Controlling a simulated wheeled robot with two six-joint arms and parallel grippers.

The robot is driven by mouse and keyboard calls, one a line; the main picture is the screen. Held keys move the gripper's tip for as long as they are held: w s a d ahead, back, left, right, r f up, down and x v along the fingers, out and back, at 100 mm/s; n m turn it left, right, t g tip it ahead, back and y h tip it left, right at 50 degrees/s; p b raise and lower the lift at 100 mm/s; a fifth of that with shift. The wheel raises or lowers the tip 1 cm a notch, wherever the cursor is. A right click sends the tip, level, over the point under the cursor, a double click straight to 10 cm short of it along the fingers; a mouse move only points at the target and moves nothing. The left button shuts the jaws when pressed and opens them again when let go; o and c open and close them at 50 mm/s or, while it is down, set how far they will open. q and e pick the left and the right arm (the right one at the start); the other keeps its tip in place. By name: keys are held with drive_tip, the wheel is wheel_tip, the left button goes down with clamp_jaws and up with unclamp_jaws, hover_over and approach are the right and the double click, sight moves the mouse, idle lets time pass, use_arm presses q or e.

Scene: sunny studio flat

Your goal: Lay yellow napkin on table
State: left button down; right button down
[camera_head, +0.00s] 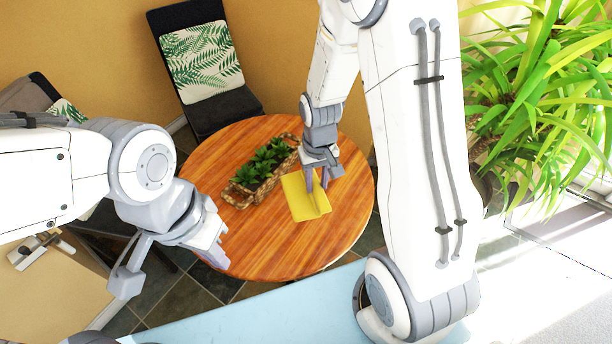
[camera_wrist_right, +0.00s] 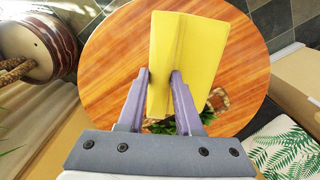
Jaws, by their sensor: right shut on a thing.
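The yellow napkin (camera_head: 303,198) is over the round wooden table (camera_head: 252,262), right of the planter. My right gripper (camera_head: 318,184) is shut on one edge of it. In the right wrist view the napkin (camera_wrist_right: 187,48) sticks out beyond the two fingers (camera_wrist_right: 161,76), with a fold line along it and the table (camera_wrist_right: 112,62) behind. I cannot tell whether the napkin touches the tabletop. My left gripper (camera_head: 172,264) is empty near the table's front left edge, its fingers apart.
A woven planter with green plants (camera_head: 262,170) stands mid-table, close to the napkin. A dark chair with a leaf-print cushion (camera_head: 201,62) is behind the table. A large potted plant (camera_head: 545,80) is at right. The table's front and right are bare.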

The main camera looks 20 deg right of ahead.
drive_tip(key=s+d+f+m+b, duration=0.2)
drive_tip(key=s+f+m+b, duration=0.7)
drive_tip(key=b, duration=0.5)
drive_tip(key=shift+m, duration=0.6)
drive_tip(key=w+f, duration=0.2)
drive_tip(key=w, duration=0.1)
drive_tip(key=w+d+f, duration=0.1)
drive_tip(key=w+f, duration=0.2)
drive_tip(key=w, duration=0.1)
drive_tip(key=w+f, duration=0.2)
drive_tip(key=w, duration=0.2)
drive_tip(key=shift+w+d+f, duration=0.1)
drive_tip(key=shift+d+f, duration=0.05)
drive_tip(key=shift+w+f, duration=0.15)
drive_tip(key=shift+f, duration=0.05)
drive_tip(key=shift+f+b, duration=0.35)
drive_tip(key=shift+f, duration=1.55)
drive_tip(key=shift+f, duration=0.15)
drive_tip(key=c, duration=0.6)
unclamp_jaws()
